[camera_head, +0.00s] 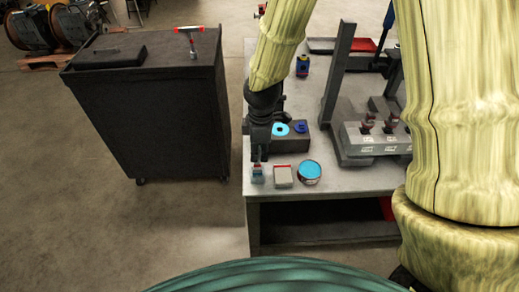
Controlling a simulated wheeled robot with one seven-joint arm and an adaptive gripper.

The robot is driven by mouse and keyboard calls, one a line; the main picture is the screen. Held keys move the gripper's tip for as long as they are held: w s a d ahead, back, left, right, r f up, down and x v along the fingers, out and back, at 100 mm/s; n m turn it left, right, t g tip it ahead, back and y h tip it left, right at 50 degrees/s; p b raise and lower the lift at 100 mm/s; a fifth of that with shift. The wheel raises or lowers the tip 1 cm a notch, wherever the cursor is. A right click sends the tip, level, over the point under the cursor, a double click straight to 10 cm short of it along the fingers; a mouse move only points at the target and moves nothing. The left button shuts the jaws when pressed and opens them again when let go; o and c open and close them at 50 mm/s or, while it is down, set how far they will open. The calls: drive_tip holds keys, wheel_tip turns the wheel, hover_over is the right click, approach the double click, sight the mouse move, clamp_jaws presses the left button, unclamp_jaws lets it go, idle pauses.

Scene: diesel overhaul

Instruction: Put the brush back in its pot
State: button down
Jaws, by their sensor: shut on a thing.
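My gripper (258,155) points down over the near left corner of the bench and is shut on a small upright thing. A round tin with a bright blue top (309,171) stands to the right near the front edge and looks like the pot. The gripper is to the left of it, apart from it.
A small pale box with a red edge (283,177) stands between gripper and tin. Behind is a dark block (291,143) with blue rings. A grey metal fixture (373,139) stands right. A black cabinet (150,112) bearing a red-handled hammer (190,31) stands left of the bench (341,183).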

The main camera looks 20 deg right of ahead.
drive_tip(key=shift+f+b, duration=0.35)
drive_tip(key=shift+f, duration=0.55)
drive_tip(key=c, duration=1.3)
unclamp_jaws()
wheel_tip(320, 180, up, 12)
drive_tip(key=shift+s+d, duration=0.1)
drive_tip(key=shift+d, duration=0.05)
